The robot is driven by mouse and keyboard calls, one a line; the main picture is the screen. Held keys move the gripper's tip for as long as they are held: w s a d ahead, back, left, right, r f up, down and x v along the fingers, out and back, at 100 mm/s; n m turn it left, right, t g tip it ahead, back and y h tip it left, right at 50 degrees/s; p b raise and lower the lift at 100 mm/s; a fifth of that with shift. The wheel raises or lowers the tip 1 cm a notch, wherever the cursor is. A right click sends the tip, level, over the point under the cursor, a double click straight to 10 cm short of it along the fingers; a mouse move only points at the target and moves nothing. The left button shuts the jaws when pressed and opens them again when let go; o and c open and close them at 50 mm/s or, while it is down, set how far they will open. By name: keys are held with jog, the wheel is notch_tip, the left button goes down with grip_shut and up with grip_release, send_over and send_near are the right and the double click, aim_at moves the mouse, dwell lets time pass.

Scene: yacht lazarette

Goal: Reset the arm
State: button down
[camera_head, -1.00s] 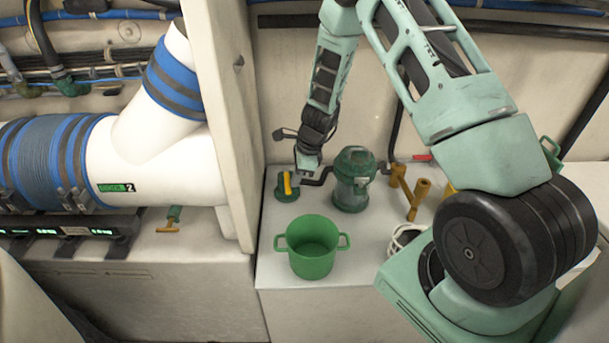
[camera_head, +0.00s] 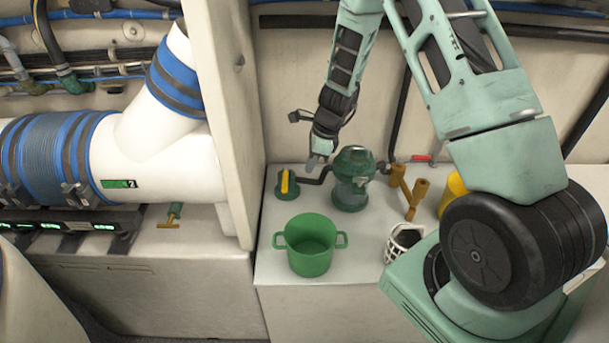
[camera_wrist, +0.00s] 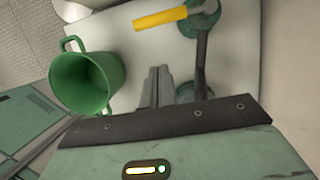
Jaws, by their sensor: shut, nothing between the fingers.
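My gripper (camera_head: 316,160) is above the back of the white bench, between a green base with a yellow handle (camera_head: 286,184) and a green canister-like device (camera_head: 353,178). In the wrist view my gripper (camera_wrist: 158,82) shows its two fingers close together, with nothing between them. The yellow handle (camera_wrist: 160,18) lies beyond the fingertips there. The fingertips look apart from the things around them.
A green two-handled pot (camera_head: 310,245) stands at the bench front; it also shows in the wrist view (camera_wrist: 88,82). Yellow-brown pipe fittings (camera_head: 410,190) and a white basket (camera_head: 402,240) stand to the right. A tall panel (camera_head: 228,110) borders the bench at left.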

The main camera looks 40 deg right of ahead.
jog(key=v, duration=0.6)
jog(key=s+a+r+n+g, duration=0.1)
jog(key=s+a+r+n, duration=0.2)
jog(key=a+n, duration=0.3)
jog(key=s+a+r+n, duration=0.3)
jog(key=s+a+n, duration=0.1)
jog(key=a, duration=0.4)
jog(key=s+a+r+n+g, duration=0.1)
jog(key=s+a+r+n, duration=0.2)
jog(key=a+n, duration=0.3)
jog(key=s+a+r+n+h, duration=0.1)
jog(key=s+a+r+n, duration=0.1)
jog(key=s+n, duration=0.6)
jog(key=s+a+r+n+h, duration=0.1)
jog(key=s+a+r+n, duration=0.1)
jog(key=s+a+n, duration=0.3)
jog(key=s+n, duration=0.3)
jog(key=s, duration=0.3)
jog(key=shift+s+n, duration=0.2)
jog(key=shift+n, duration=0.2)
jog(key=shift+d+r, duration=0.1)
jog(key=shift+r, duration=0.1)
